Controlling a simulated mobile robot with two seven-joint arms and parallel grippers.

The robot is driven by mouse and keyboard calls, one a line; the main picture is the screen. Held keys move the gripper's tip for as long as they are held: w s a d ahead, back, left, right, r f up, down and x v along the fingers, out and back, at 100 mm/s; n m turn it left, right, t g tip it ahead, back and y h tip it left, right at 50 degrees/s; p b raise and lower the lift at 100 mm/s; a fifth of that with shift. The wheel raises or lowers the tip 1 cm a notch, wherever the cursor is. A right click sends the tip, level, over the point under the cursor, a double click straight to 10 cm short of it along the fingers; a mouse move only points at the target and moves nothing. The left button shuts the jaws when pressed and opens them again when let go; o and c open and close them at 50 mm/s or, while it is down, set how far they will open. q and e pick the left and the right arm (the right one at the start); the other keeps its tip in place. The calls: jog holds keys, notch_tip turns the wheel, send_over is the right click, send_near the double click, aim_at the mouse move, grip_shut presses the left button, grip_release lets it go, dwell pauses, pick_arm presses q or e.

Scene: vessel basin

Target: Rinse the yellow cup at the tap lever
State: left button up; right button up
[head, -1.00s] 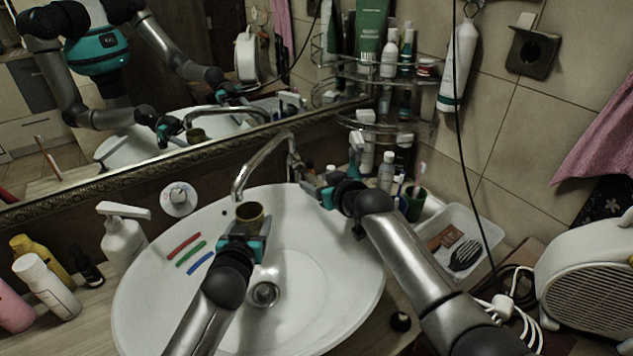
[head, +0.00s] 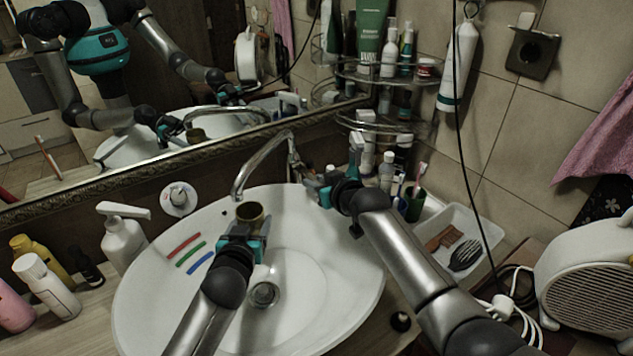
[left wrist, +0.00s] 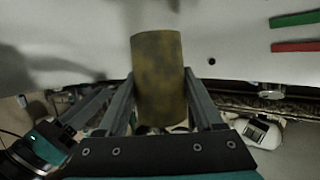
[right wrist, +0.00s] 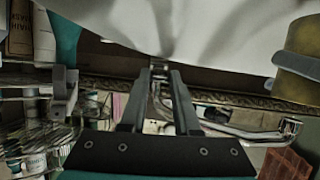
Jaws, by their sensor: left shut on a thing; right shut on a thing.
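The yellow cup (head: 250,213), a dull olive-yellow, is held above the basin (head: 330,280), just below and beside the end of the tap spout (head: 262,158). My left gripper (head: 243,238) is shut on the cup. In the left wrist view the cup (left wrist: 159,78) stands between the fingers. My right gripper (head: 314,190) is at the tap's right side, shut on the tap lever. The lever is mostly hidden in the head view; in the right wrist view the lever (right wrist: 158,68) shows between the fingertips. I see no water stream at the spout.
Red, green and blue strips (head: 190,252) lie on the basin's left side. A soap dispenser (head: 123,238) and bottles (head: 45,287) stand left. A mirror runs behind.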

grip_shut()
dwell(0.7)
jog(key=shift+w+a+r+g+h, duration=0.1)
jog(key=shift+r+g+h, duration=0.2)
jog(key=shift+r+g, duration=0.2)
jog(key=o, duration=0.8)
grip_release()
jog(key=shift+o, duration=0.2)
jog(key=v, duration=1.2)
